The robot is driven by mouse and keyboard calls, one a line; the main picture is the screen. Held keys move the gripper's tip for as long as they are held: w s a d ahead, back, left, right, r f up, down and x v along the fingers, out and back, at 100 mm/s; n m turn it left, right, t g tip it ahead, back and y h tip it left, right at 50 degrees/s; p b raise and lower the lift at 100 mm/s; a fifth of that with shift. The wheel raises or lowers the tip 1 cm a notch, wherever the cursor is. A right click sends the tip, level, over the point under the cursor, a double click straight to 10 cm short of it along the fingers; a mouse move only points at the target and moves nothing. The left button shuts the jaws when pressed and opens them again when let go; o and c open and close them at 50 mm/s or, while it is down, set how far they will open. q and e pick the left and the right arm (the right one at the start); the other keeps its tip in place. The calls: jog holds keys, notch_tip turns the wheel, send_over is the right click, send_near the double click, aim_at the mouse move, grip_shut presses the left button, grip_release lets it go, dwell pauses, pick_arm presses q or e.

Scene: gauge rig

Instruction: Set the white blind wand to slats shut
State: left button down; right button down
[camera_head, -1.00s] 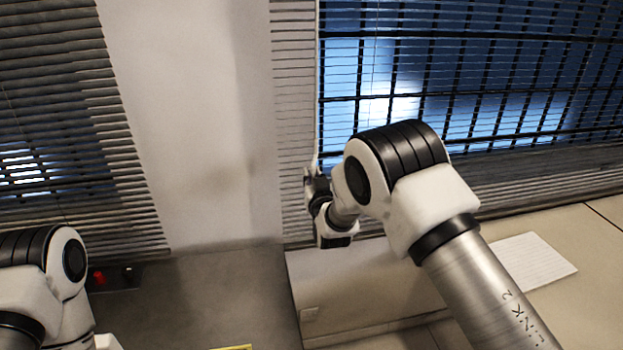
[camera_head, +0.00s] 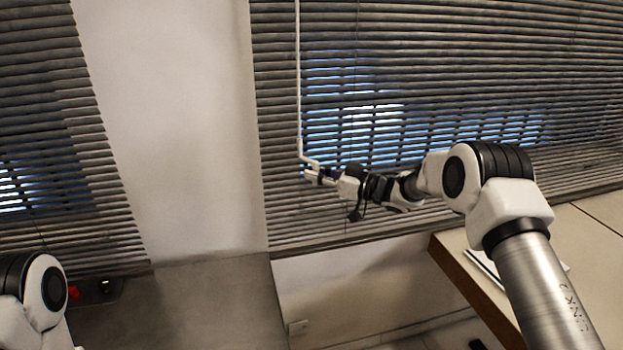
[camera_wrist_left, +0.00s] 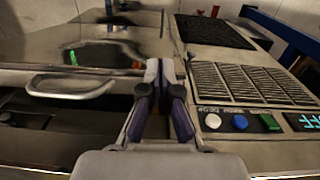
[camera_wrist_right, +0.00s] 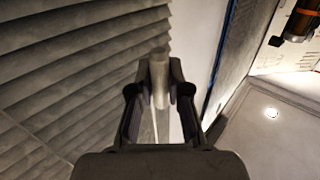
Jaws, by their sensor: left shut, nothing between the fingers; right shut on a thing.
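The white blind wand (camera_head: 298,80) hangs down in front of the right window's blind (camera_head: 400,80) and bends to the side at its lower end. My right gripper (camera_head: 308,174) is shut on the wand's bottom part. In the right wrist view the fingers (camera_wrist_right: 159,82) close around a pale cylindrical piece of the wand. The slats look broad and tilted, with narrow gaps where blue light still shows through the middle. My left gripper (camera_wrist_left: 159,72) is shut and empty in the left wrist view; the head view shows only its arm at the lower left.
A second blind (camera_head: 50,130) hangs at the left, past a pale wall strip (camera_head: 165,120). A table with a brown edge (camera_head: 475,295) lies at the lower right. Below my left gripper are a bar handle (camera_wrist_left: 70,88), a grille (camera_wrist_left: 250,82) and coloured buttons (camera_wrist_left: 240,122).

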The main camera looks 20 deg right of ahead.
jog(key=shift+w+d+n+g+y+b, duration=0.2)
jog(key=shift+d+n+g+y+b, duration=0.1)
jog(key=shift+n+g+y, duration=0.4)
jog(key=shift+w+d+n+g+y+b, duration=0.25)
jog(key=shift+n+g+y, duration=0.2)
jog(key=shift+g, duration=0.35)
jog(key=shift+n, duration=0.25)
jog(key=shift+r, duration=0.1)
jog(key=c, duration=1.1)
grip_release()
jog(key=shift+a, duration=0.15)
jog(key=v, duration=1.2)
jog(key=shift+w, duration=0.15)
